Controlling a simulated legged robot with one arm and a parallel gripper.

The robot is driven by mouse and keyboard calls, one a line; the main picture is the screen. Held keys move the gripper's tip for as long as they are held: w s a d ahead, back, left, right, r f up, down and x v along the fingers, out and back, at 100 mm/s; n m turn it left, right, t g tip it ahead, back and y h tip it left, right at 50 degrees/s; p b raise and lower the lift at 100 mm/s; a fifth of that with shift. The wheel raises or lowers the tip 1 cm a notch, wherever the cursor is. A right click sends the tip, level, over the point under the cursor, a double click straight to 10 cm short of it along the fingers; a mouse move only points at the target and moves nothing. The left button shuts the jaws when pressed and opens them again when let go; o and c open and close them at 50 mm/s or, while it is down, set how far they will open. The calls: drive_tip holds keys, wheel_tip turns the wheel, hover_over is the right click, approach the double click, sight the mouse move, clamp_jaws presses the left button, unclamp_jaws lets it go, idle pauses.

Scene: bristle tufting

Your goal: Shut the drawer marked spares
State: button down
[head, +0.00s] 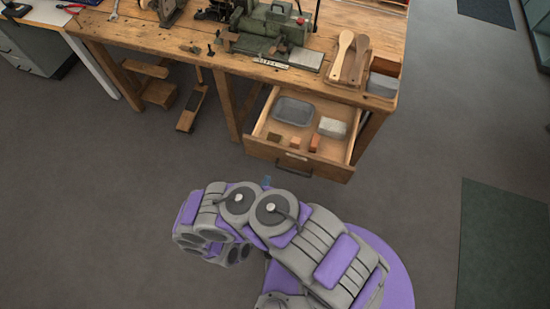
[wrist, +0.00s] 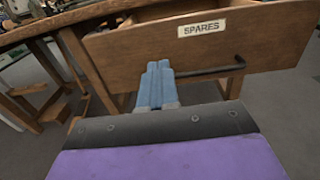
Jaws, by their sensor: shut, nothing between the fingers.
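The spares drawer (head: 255,149) is pulled open from the right end of the wooden workbench in the head view. In the wrist view its wooden front (wrist: 130,56) bears a label reading SPARES (wrist: 201,28) and a dark bar handle (wrist: 212,71). My gripper (wrist: 157,67) is shut and empty, its blue fingers pressed together before the drawer front, left of the handle. I cannot tell whether the fingertips touch the wood. In the head view only a bit of the blue fingertips (head: 267,180) shows past my arm, in front of the drawer.
The drawer holds a grey tray (head: 293,111), a pale block (head: 332,127) and several small blocks. The workbench (head: 150,40) carries a green machine (head: 272,25) and wooden paddles (head: 341,55). Grey floor (head: 90,200) lies clear at left; a dark green mat (head: 505,240) lies at right.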

sight(278, 151)
drive_tip(key=b+x, duration=0.2)
drive_tip(key=x, duration=0.9)
drive_tip(key=shift+f+b, duration=0.1)
drive_tip(key=shift+b, duration=0.2)
drive_tip(key=shift+a, duration=0.1)
